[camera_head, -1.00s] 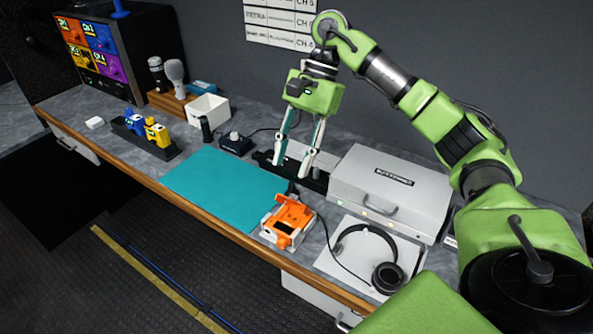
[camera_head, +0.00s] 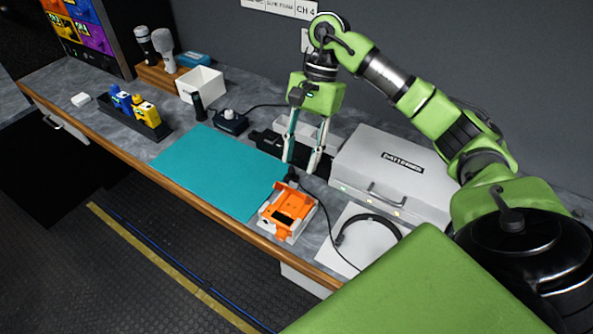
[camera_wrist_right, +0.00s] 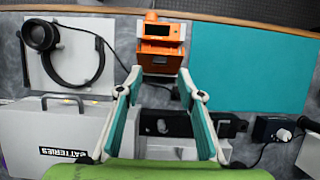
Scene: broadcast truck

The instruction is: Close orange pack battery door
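The orange pack (camera_head: 277,216) sits in a white cradle at the front edge of the bench, right of the teal mat. Its top shows orange panels around a dark rectangular recess; I cannot tell the exact angle of the battery door. In the right wrist view the pack (camera_wrist_right: 160,62) is at top centre, with a dark window near its far end. My right gripper (camera_head: 302,169) points down behind the pack, open and empty. Its fingertips (camera_wrist_right: 159,77) show on either side of the pack's lower part in the wrist view, apparently above it. My left gripper is out of view.
The teal mat (camera_head: 215,167) lies left of the pack. A grey BATTERIES case (camera_head: 388,172) stands to the right, behind headphones (camera_head: 372,222) on a white sheet. A black cable runs beside the pack. A white box (camera_head: 202,88) and microphones stand farther back.

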